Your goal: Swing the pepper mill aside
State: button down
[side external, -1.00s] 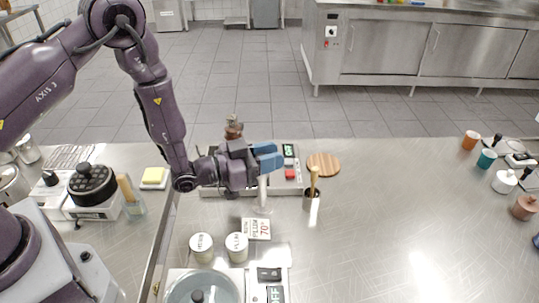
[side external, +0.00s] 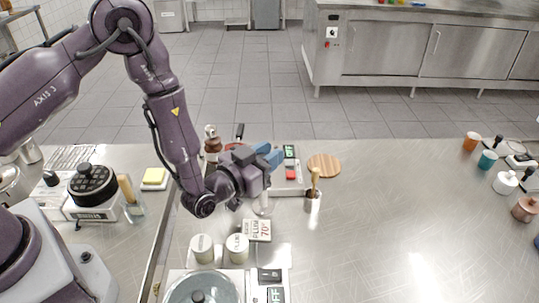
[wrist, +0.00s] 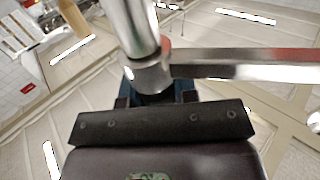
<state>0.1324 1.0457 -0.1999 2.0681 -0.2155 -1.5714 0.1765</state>
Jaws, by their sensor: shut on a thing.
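The pepper mill (side external: 212,145), brown with a shiny metal top, shows upright just behind and left of my gripper (side external: 269,156); its lower part is hidden. A pale steel post (side external: 263,204) rises from the table under my gripper. In the wrist view the post (wrist: 133,25) ends in a collar between my fingers, and a square steel swing arm (wrist: 245,65) runs sideways from it. My gripper is shut at this joint, seemingly on the swing arm; the exact gripped part is hidden. Where the arm meets the mill is hidden too.
A cup with a wooden-handled tool (side external: 313,195) stands right of the post. A round wooden board (side external: 323,165) lies behind right. The table's right middle is clear.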

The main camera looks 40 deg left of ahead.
jog(key=shift+s+a+n+g+y, duration=0.15)
jog(key=shift+n+g+y, duration=0.35)
jog(key=shift+n+y, duration=0.95)
jog(key=shift+w+a+n+g+y, duration=0.15)
jog(key=shift+n+g+y, duration=0.55)
jog(key=shift+y, duration=1.3)
jog(key=shift+s+a+n+g+y, duration=0.15)
jog(key=shift+n+g+y, duration=0.15)
jog(key=shift+n+y, duration=1.25)
jog(key=shift+y, duration=0.4)
jog(key=c, duration=0.9)
grip_release()
jog(key=r, duration=0.2)
jog(key=s+d+r, duration=0.1)
jog(key=r, duration=0.1)
jog(key=s+r, duration=0.1)
jog(key=r, duration=0.2)
jog(key=shift+s+d, duration=0.25)
jog(key=shift+d, duration=0.05)
